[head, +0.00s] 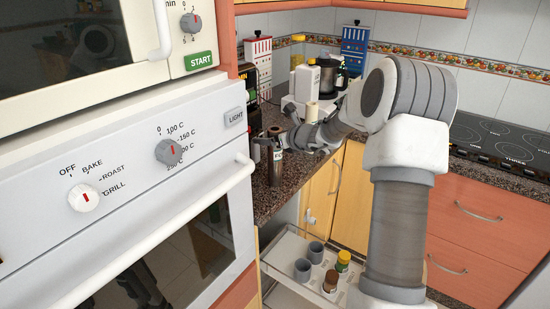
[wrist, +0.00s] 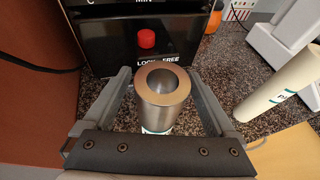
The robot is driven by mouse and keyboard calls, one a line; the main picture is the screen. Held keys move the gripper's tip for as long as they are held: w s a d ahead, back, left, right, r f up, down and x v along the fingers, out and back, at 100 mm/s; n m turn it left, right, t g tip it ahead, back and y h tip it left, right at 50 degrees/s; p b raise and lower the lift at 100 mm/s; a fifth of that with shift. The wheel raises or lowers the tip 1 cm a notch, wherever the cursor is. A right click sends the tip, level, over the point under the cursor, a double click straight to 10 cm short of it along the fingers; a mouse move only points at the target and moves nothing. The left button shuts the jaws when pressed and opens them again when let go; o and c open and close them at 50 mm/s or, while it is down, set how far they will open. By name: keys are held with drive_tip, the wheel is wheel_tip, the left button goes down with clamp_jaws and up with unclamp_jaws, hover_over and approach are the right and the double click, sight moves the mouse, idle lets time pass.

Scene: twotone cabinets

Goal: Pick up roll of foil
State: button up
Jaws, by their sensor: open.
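The roll of foil (wrist: 162,84) looks like an upright metallic cylinder with a hollow top and a pale label low down, standing on the speckled counter. My gripper also shows in the wrist view (wrist: 163,98). It is open, with one finger on each side of the roll. Small gaps show between the roll and the fingers. The roll's lower part is hidden by the gripper's body.
A cream roll (wrist: 282,88) stands to the right, close to the right finger. A black appliance (wrist: 145,40) with a red knob is behind the foil. Below the counter, a pulled-out drawer (head: 287,247) holds grey cups and bottles. The oven (head: 150,170) borders the left.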

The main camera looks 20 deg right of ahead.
drive_tip(key=shift+w, duration=0.1)
clamp_jaws()
idle(0.4)
